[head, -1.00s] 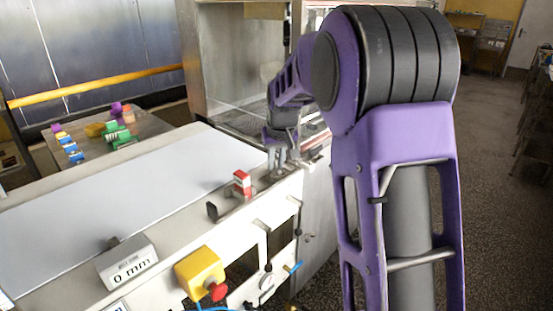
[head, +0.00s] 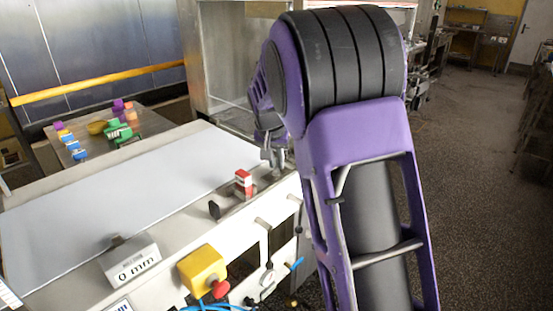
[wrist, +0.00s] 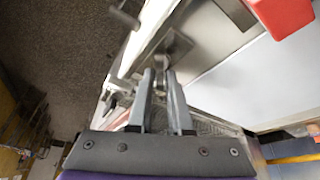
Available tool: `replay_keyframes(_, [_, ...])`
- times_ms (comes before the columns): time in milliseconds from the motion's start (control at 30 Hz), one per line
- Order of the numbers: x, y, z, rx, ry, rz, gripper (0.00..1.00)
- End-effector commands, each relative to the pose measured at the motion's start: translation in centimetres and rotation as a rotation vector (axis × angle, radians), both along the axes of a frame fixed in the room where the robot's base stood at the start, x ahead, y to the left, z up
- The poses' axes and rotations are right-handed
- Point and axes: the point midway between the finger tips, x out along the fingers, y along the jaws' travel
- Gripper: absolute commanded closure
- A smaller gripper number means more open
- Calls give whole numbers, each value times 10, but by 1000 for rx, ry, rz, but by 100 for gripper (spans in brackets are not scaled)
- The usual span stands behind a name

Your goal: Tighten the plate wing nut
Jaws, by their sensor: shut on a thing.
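My gripper (wrist: 158,72) points at a small grey metal plate (wrist: 180,50) on the machine's edge in the wrist view. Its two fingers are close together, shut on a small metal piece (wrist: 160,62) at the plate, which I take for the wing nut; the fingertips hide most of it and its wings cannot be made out. In the head view my gripper (head: 273,156) is down at the far end of the machine's side rail, partly behind my arm. The nut cannot be made out there.
A red and white block (head: 243,184) stands on the rail near my gripper; its red part (wrist: 286,14) shows in the wrist view. A white belt (head: 120,190) lies left. A yellow box with a red button (head: 203,270) is nearer. A side table (head: 150,125) holds coloured items.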

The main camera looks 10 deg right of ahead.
Motion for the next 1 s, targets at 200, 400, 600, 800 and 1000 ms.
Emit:
replay_keyframes(200, [1, 1, 1, 0, -1, -110, 100])
replay_keyframes(400, [1, 1, 1, 0, -1, -178, 100])
replay_keyframes(600, [1, 1, 1, -1, 0, -247, 100])
replay_keyframes(800, [1, 2, 1, -1, 0, -329, 100])
replay_keyframes(1000, [2, 2, 1, 0, 0, -412, 100])
